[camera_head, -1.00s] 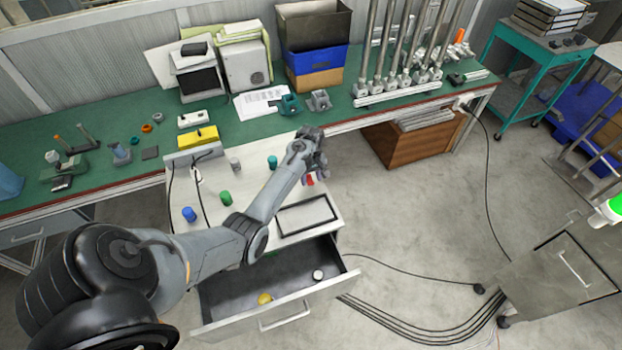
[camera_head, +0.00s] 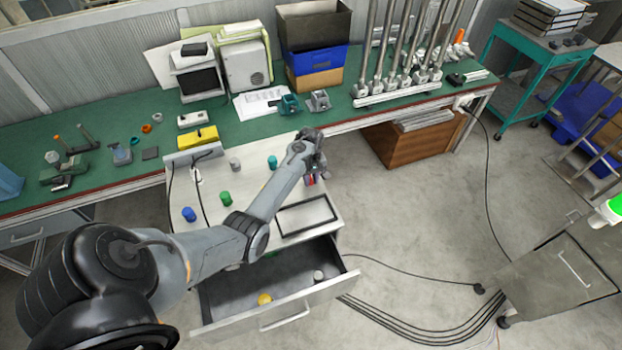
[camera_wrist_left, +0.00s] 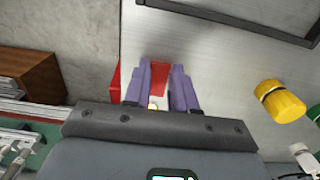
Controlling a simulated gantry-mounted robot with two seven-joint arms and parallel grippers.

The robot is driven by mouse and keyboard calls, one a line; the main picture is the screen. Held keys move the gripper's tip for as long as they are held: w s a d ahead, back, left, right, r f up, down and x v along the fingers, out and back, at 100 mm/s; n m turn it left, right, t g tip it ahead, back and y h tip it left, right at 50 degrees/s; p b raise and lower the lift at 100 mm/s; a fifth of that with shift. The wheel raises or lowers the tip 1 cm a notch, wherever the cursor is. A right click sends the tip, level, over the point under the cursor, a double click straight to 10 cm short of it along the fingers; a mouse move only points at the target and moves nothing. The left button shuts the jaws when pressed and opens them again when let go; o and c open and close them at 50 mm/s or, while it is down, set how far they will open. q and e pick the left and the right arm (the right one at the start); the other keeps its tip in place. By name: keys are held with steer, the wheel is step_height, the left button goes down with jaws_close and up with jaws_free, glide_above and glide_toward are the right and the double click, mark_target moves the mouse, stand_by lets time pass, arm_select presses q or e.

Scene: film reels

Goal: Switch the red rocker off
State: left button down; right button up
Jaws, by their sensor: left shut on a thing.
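The red rocker (camera_wrist_left: 115,82) is at the right edge of the white cabinet top, close to my left gripper's fingers in the left wrist view. Red shows beside the left finger and a little between the fingertips; the rest is hidden behind them. In the head view only a small bit of red shows by the fingers. My left gripper (camera_wrist_left: 160,68) has its purple fingers close together, shut on the rocker. It also shows in the head view (camera_head: 315,177), low over the cabinet edge. Which way the rocker is tipped cannot be seen. My right gripper is not in view.
Blue (camera_head: 189,214), green (camera_head: 226,198) and teal (camera_head: 272,161) knobs stand on the cabinet top. A yellow knob (camera_wrist_left: 280,100) stands near the fingers. A black-framed panel (camera_head: 306,216) lies in front; an open drawer (camera_head: 235,285) is below. The green bench (camera_head: 240,128) is behind.

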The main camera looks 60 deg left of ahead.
arm_select(q)
steer(key=shift+a+r+h, duration=0.15)
steer(key=shift+a+h, duration=0.1)
steer(key=shift+h, duration=0.35)
steer(key=shift+w+a+f+g+h+b, duration=0.1)
steer(key=shift+a+f+g+h+b, duration=0.15)
steer(key=shift+h+b, duration=0.75)
steer(key=shift+a+r+h, duration=0.1)
steer(key=shift+r+h, duration=0.1)
steer(key=shift+h, duration=0.1)
steer(key=c, duration=0.9)
jaws_free()
steer(key=shift+r, duration=0.1)
steer(key=shift+r, duration=0.15)
